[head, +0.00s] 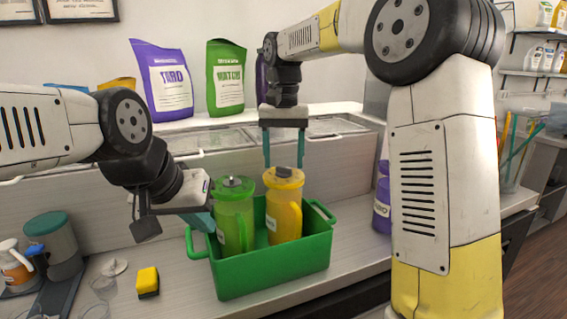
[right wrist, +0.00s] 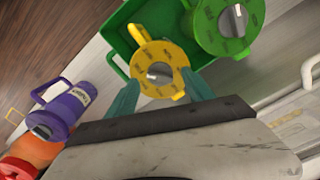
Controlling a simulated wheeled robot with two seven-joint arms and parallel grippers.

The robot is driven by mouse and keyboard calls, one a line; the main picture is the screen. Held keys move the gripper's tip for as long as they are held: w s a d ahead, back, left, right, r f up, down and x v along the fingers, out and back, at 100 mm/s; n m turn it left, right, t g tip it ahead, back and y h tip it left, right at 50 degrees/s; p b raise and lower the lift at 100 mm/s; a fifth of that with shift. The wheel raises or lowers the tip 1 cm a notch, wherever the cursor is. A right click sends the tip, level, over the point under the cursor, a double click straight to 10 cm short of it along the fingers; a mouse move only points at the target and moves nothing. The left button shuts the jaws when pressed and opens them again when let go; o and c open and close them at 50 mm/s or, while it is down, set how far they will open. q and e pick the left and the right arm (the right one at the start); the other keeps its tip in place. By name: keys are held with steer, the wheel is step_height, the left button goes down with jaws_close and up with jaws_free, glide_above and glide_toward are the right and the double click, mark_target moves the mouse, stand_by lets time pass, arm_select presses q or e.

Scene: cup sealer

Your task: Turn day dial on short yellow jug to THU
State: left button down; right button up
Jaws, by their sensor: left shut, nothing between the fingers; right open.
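The yellow jug (head: 284,217) stands upright in a green crate (head: 275,272), to the right of a green jug (head: 234,222). In the right wrist view its yellow lid dial (right wrist: 158,55) has small day marks around a grey knob (right wrist: 158,73); I cannot read the marks or the setting. My right gripper (head: 284,164) points down over the lid, open, its fingers on either side of the knob; contact is not clear. My left gripper (head: 207,222) is shut and empty by the green jug and the crate's left side; its tips are partly hidden.
A purple jug (head: 382,200) stands right of the crate, and a purple (right wrist: 62,112) and an orange jug (right wrist: 30,153) show in the right wrist view. A yellow sponge (head: 148,281) lies on the counter at left. Bags stand on the back ledge.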

steer(key=shift+f, duration=0.8)
jaws_close()
steer(key=shift+n, duration=0.3)
steer(key=n, duration=0.9)
stand_by(0.3)
